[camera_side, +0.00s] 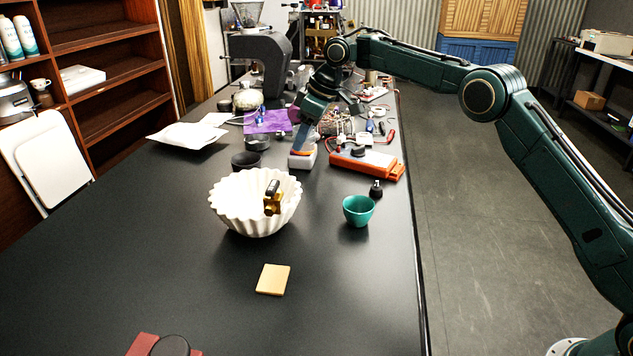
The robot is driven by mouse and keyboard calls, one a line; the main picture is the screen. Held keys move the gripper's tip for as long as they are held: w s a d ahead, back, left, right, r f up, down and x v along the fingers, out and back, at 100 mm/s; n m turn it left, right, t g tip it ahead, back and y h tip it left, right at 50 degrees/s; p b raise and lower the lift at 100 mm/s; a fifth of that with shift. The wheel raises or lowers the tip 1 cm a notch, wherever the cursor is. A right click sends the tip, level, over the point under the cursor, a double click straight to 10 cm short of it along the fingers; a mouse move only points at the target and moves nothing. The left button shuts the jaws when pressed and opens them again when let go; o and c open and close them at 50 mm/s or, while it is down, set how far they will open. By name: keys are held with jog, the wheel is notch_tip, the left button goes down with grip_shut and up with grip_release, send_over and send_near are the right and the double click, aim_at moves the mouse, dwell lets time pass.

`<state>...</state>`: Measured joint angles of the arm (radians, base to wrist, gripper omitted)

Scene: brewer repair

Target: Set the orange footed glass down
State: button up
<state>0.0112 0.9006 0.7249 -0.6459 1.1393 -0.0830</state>
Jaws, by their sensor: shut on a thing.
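My gripper (305,127) is at the far middle of the black table, pointing down. It is shut on the orange footed glass, seen only as a small orange patch (302,153) below the jaws. The glass's shape and foot are too small and too covered to make out. The orange patch is just above or on a small white block (301,162); I cannot tell whether they touch.
An orange-and-white tool (366,164) lies right of the gripper. A white fluted bowl (250,215) holding a brass part, a teal cup (358,211) and a tan square (273,280) are nearer. Clutter fills the far end; the table's near left is clear.

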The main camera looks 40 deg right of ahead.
jog(key=s+a+r+n, duration=0.1)
jog(key=s+a+r, duration=0.1)
jog(key=s, duration=0.7)
jog(key=s+a+r+n+g+y, duration=0.1)
jog(key=s+a+r+n, duration=0.1)
jog(key=s, duration=0.7)
jog(key=s+a+r+n, duration=0.2)
jog(key=s+a+r, duration=0.1)
jog(key=s, duration=0.7)
jog(key=shift+a+g, duration=0.3)
jog(key=shift+a, duration=0.5)
notch_tip(320, 180, down, 20)
jog(key=shift+r, duration=0.1)
jog(key=o, duration=1)
